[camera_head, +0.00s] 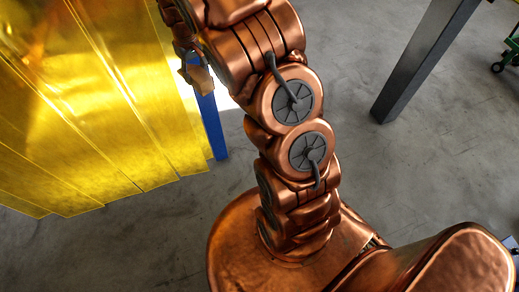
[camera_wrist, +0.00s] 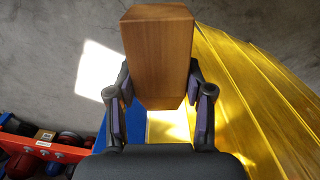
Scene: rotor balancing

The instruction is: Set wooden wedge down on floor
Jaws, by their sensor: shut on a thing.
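The wooden wedge (camera_wrist: 158,55) is a brown wood block in the middle of the wrist view, between the two fingers of my gripper (camera_wrist: 158,98). The gripper is shut on it, with one dark finger against each side. In the head view my gripper (camera_head: 190,62) is small at the upper left, beside the yellow strips, and a small piece of the wedge (camera_head: 201,78) shows there. Bare grey floor (camera_wrist: 60,45) shows behind the wedge in the wrist view. How high the wedge is above the floor I cannot tell.
Yellow translucent strips (camera_head: 90,110) hang at the left, close to my gripper. A blue post (camera_head: 212,125) stands at their edge. A grey metal leg (camera_head: 425,60) stands at the upper right. A red rack (camera_wrist: 45,148) with dark round parts is at the wrist view's lower left.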

